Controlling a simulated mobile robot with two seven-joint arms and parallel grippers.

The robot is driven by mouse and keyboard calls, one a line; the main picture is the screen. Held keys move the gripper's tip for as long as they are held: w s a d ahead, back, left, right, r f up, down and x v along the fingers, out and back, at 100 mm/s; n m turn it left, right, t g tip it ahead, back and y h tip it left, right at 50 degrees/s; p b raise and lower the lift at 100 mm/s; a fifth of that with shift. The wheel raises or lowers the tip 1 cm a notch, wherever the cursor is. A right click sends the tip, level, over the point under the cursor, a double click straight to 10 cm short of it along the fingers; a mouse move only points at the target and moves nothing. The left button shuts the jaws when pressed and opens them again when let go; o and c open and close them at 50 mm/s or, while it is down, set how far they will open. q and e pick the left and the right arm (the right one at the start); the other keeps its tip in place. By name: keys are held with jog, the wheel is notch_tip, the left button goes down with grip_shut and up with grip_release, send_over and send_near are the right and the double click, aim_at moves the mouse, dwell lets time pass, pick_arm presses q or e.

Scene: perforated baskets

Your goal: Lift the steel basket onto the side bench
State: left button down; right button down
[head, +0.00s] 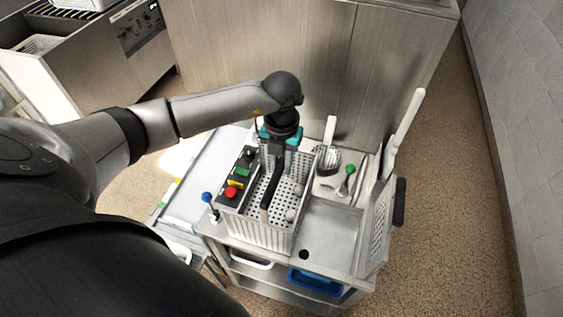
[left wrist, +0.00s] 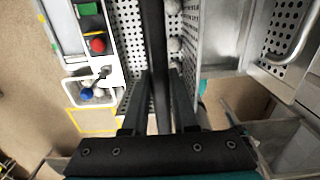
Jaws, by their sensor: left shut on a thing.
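The steel basket (head: 263,236) is a perforated box with a long black handle (head: 271,188) across its top. It is at the left part of a steel bench (head: 330,228); I cannot tell whether its base touches the surface. A few pale round things lie inside it. My left gripper (head: 279,150), with teal parts, is above the basket and shut on the handle. In the left wrist view the handle (left wrist: 158,45) runs between the two black fingers (left wrist: 161,95), with perforated basket wall (left wrist: 130,35) beside it. My right gripper is not in view.
A dark control box (head: 237,180) with red, yellow and green buttons is beside the basket's left side. A blue-knobbed lever (head: 207,198) stands at front left. A ladle, a green-knobbed piece (head: 350,170) and an upright perforated panel (head: 378,225) are right. A pale table (head: 190,185) lies left.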

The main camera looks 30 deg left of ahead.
pick_arm(q)
jog(key=shift+f, duration=0.15)
jog(key=c, duration=0.6)
grip_release()
jog(key=shift+f, duration=0.1)
notch_tip(320, 180, up, 15)
jog(key=shift+r+b, duration=0.2)
jog(key=shift+b, duration=0.6)
